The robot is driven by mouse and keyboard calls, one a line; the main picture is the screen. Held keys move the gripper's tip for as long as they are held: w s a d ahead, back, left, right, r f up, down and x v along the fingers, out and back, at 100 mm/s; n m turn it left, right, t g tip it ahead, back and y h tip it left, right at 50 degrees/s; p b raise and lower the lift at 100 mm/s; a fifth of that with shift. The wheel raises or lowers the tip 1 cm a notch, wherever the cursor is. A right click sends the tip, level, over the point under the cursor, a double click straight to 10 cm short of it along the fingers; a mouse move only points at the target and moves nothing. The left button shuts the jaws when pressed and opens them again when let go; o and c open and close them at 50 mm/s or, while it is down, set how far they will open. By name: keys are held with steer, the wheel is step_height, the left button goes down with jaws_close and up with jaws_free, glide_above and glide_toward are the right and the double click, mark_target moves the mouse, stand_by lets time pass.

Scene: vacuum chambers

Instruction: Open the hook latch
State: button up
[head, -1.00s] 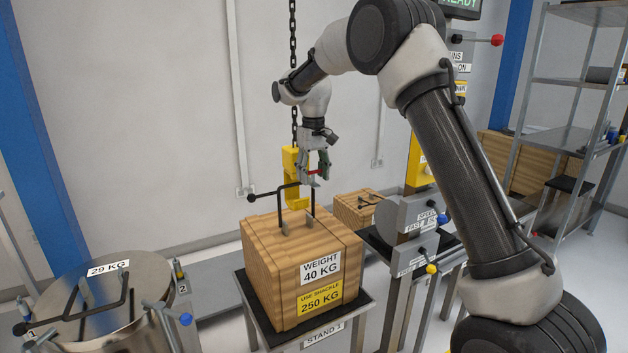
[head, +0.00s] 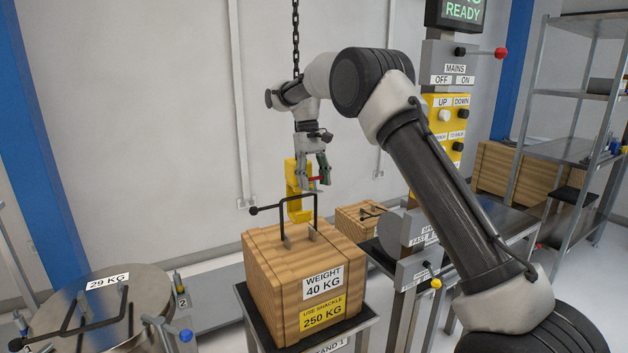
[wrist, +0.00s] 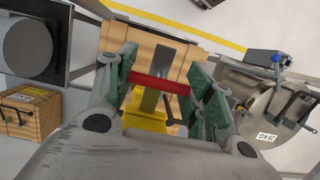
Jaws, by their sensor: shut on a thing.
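The yellow crane hook (head: 298,192) hangs on a black chain above the wooden crate (head: 270,258). Its lower end is close to the crate's black bar handle (head: 315,205); I cannot tell whether it is engaged. The red latch (head: 318,179) is at the hook's right side. My gripper (head: 319,183) points down beside the hook. In the wrist view the red latch (wrist: 160,84) spans between my green finger pads, and the gripper is shut on it. The yellow hook (wrist: 145,122) is just below the latch there; its lower part is partly hidden.
A steel drum marked 29 KG (head: 100,305) stands at left. A control column (head: 450,110) with switches and a READY display (head: 460,10) rises at right. A smaller crate (head: 355,219) and metal shelves (head: 575,90) are behind.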

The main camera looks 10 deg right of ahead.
steer(key=o, duration=1.5)
steer(key=shift+w, duration=0.1)
steer(key=v, duration=0.7)
steer(key=shift+r, duration=0.2)
steer(key=s+d+r+m+t+y, duration=0.1)
steer(key=s+d+r+t, duration=0.1)
steer(key=s+d+r, duration=0.55)
steer(key=s+d+r+m+t, duration=0.1)
steer(key=s+d+r, duration=0.35)
steer(key=s, duration=0.55)
steer(key=s+d+f+t, duration=0.1)
steer(key=s+f, duration=0.3)
steer(key=s, duration=0.5)
steer(key=s+d+f+m+t, duration=0.1)
steer(key=s+d+f, duration=0.3)
steer(key=s, duration=0.5)
steer(key=s+d+f+t, duration=0.2)
steer(key=s+d+f, duration=0.1)
steer(key=s, duration=0.6)
steer(key=shift+f+m, duration=0.3)
steer(key=shift+f, duration=0.35)
